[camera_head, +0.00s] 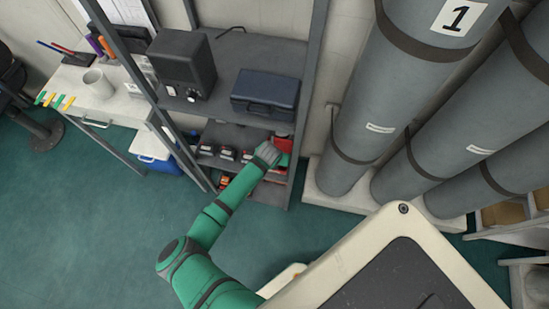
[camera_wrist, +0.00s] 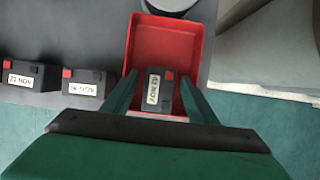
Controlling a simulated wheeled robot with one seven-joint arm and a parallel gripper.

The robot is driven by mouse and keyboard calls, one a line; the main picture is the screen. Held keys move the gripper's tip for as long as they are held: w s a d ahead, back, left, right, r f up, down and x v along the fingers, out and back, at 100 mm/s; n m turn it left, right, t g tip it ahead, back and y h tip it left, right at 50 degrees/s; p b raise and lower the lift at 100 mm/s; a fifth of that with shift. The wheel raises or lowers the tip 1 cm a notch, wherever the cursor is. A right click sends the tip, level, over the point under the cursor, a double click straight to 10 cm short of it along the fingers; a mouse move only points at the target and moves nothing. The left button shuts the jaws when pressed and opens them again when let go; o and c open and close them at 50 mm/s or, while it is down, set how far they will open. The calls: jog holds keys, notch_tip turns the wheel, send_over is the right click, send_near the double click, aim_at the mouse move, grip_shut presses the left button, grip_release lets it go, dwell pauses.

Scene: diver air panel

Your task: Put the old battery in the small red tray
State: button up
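The small red tray (camera_wrist: 165,38) lies on a grey shelf; in the head view part of it shows (camera_head: 284,143) just beyond my gripper (camera_head: 267,153). A dark battery (camera_wrist: 159,92) with a red terminal and a white label stands inside the near end of the tray. Its label is turned and hard to read. In the wrist view my gripper (camera_wrist: 160,76) has its green fingers apart on either side of this battery, with red tray showing in the gaps. The battery's lower part is hidden.
Two similar labelled batteries (camera_wrist: 88,88) (camera_wrist: 25,76) stand left of the tray in the wrist view. A round dark object (camera_wrist: 168,5) stands behind it. A blue case (camera_head: 265,91) and a black box (camera_head: 182,67) sit on the shelf above. Grey cylinders (camera_head: 385,90) stand at right.

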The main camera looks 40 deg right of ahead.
jog(key=shift+s+r, duration=0.1)
jog(key=shift+r, duration=0.2)
jog(key=v, duration=1.1)
jog(key=shift+a+r, duration=0.15)
jog(key=shift+r, duration=0.1)
jog(key=shift+s, duration=0.1)
